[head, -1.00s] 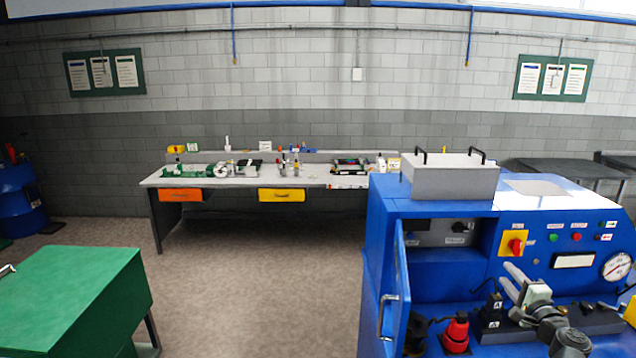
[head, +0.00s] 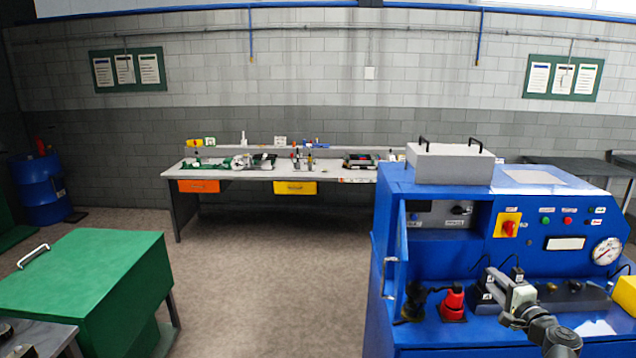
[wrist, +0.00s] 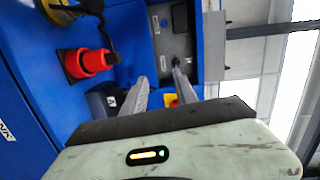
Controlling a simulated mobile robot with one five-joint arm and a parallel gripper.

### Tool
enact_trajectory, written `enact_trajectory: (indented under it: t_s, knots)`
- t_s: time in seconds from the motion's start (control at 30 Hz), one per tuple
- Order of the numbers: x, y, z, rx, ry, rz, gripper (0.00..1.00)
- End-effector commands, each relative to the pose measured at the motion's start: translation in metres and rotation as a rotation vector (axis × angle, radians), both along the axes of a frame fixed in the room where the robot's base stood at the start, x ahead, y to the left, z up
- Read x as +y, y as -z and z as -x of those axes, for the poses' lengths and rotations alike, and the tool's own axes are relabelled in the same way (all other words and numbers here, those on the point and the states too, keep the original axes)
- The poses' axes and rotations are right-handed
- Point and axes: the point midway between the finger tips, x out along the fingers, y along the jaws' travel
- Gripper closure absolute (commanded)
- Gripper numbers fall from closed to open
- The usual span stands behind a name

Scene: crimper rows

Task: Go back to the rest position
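My gripper (head: 497,279) is in front of the blue machine (head: 450,335), above its front ledge, at the lower right of the head view. In the wrist view its two grey fingers (wrist: 160,75) stand apart with nothing held between them. The pale gripper body fills the bottom of that view. A red connector (head: 453,301) stands on the ledge left of my gripper, and it also shows in the wrist view (wrist: 88,62). A black block marked A is partly hidden by the fingers.
The machine's narrow blue door (head: 391,275) stands open. A grey lidded box (head: 450,165) sits on top. A green cabinet (head: 95,280) is at lower left, a workbench (head: 340,175) along the back wall. Bare floor (head: 275,285) lies between them.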

Motion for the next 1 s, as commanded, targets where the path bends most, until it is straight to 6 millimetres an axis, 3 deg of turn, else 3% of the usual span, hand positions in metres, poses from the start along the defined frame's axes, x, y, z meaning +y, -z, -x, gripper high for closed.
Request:
enact_trajectory:
  t_s: [0.17, 0.37, 0.47, 0.53, 0.6, 0.7, 0.8, 0.9, 1.0]
  knots:
    - [0.043, 0.027, -0.011, 0.076, -0.109, 0.079, 0.65]
    - [0.12, 0.076, -0.019, 0.211, -0.302, 0.218, 0.65]
    - [0.175, 0.114, -0.016, 0.317, -0.449, 0.326, 0.65]
    - [0.22, 0.151, -0.006, 0.419, -0.582, 0.43, 0.65]
    - [0.263, 0.191, 0.013, 0.542, -0.727, 0.554, 0.65]
    - [0.309, 0.243, 0.051, 0.742, -0.924, 0.752, 0.65]
    - [0.33, 0.277, 0.089, 0.939, -1.068, 0.947, 0.65]
    - [0.334, 0.288, 0.112, 1.073, -1.132, 1.071, 0.65]
    - [0.325, 0.29, 0.121, 1.133, -1.153, 1.126, 0.65]
